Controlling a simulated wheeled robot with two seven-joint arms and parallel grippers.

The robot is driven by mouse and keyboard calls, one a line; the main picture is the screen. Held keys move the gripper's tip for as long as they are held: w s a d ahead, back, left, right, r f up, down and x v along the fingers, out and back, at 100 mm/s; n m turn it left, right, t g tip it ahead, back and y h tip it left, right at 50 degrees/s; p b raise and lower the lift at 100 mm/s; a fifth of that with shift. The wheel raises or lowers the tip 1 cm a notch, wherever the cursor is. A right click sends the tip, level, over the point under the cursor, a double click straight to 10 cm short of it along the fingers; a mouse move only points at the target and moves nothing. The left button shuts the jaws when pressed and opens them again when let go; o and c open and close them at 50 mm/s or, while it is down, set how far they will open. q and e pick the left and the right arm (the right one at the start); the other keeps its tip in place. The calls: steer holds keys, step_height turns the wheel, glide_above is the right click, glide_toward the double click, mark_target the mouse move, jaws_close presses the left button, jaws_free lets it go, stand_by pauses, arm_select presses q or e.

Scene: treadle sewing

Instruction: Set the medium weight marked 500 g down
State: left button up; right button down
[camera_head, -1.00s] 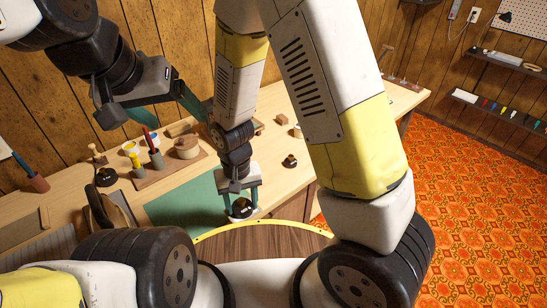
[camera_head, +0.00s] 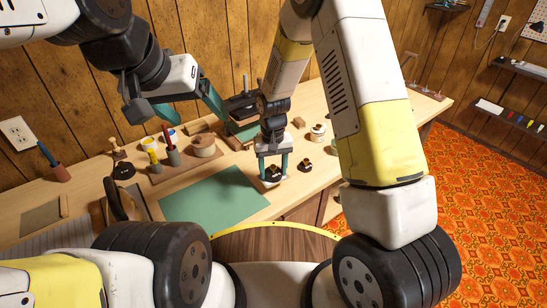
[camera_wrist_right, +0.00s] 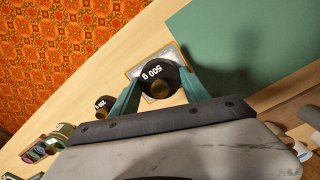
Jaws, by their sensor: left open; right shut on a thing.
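The black 500 g weight (camera_wrist_right: 160,75) is between the teal fingers of my right gripper (camera_head: 273,166), which is shut on it. Its white "500 g" marking reads in the right wrist view; it also shows in the head view (camera_head: 272,174). A pale square plate (camera_wrist_right: 136,72) lies under the weight, just right of the green mat (camera_head: 213,196). I cannot tell whether the weight touches the plate. My left gripper (camera_head: 183,108) is open and empty, raised above the back left of the table.
A smaller black weight (camera_head: 305,166) stands close to the right of my right gripper; it also shows in the right wrist view (camera_wrist_right: 104,103). The green mat is bare.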

mark_target(273, 178)
steer(key=shift+w+f, duration=0.25)
steer(key=shift+f, duration=1.55)
steer(key=shift+f, duration=0.1)
steer(key=shift+f, duration=0.35)
steer(key=shift+f, duration=0.15)
steer(key=c, duration=0.5)
jaws_free()
